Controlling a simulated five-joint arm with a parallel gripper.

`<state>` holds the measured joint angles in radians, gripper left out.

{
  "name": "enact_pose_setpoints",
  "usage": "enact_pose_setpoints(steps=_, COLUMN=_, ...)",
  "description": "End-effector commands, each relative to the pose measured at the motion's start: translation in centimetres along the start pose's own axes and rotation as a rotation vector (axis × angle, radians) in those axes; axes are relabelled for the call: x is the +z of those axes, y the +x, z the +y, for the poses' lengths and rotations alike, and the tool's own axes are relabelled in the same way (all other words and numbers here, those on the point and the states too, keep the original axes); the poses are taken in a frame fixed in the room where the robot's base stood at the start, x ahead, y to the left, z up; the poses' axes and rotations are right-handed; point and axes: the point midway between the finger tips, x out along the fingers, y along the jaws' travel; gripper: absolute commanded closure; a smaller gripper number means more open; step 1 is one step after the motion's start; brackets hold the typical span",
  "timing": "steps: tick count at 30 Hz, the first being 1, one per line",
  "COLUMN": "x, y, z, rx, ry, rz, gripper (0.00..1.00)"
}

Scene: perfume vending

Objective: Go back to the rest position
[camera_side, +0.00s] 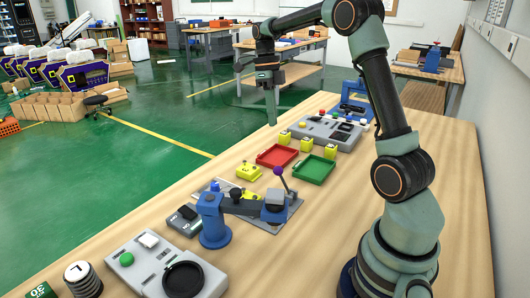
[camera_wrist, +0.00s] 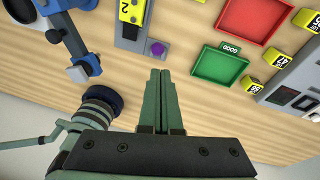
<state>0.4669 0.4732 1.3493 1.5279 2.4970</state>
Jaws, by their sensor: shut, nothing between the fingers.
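My gripper (camera_side: 272,119) hangs pointing down in the side view, high over the far left side of the table and apart from everything on it. In the wrist view my gripper (camera_wrist: 160,75) shows its two green fingers side by side, closed, with nothing between them. The arm is raised and reaches across the table from its base at the right. No object is in contact with the fingers.
The table's right side is largely clear.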

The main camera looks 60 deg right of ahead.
Motion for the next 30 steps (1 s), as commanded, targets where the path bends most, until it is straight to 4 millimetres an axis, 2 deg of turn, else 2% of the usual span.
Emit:
enact_pose_setpoints(steps=5, x=0.0, y=-0.2, z=0.3, rx=-0.005, ry=-0.027, rz=-0.005, gripper=1.0)
enact_pose_setpoints(steps=8, x=-0.1, y=-0.8, z=1.4, rx=-0.028, ry=-0.142, rz=-0.026, gripper=1.0)
enact_pose_setpoints(steps=11, x=-0.2, y=-1.6, z=3.3, rx=-0.071, ry=-0.36, rz=-0.056, gripper=1.0)
enact_pose_setpoints(steps=18, x=-1.4, y=-3.0, z=9.1, rx=-0.24, ry=-1.035, rz=-0.112, gripper=1.0)
enact_pose_setpoints(steps=24, x=-2.9, y=-3.0, z=13.4, rx=-0.418, ry=-1.595, rz=-0.103, gripper=1.0)
enact_pose_setpoints(steps=30, x=-4.7, y=-1.9, z=17.2, rx=-0.632, ry=-2.135, rz=-0.029, gripper=1.0)
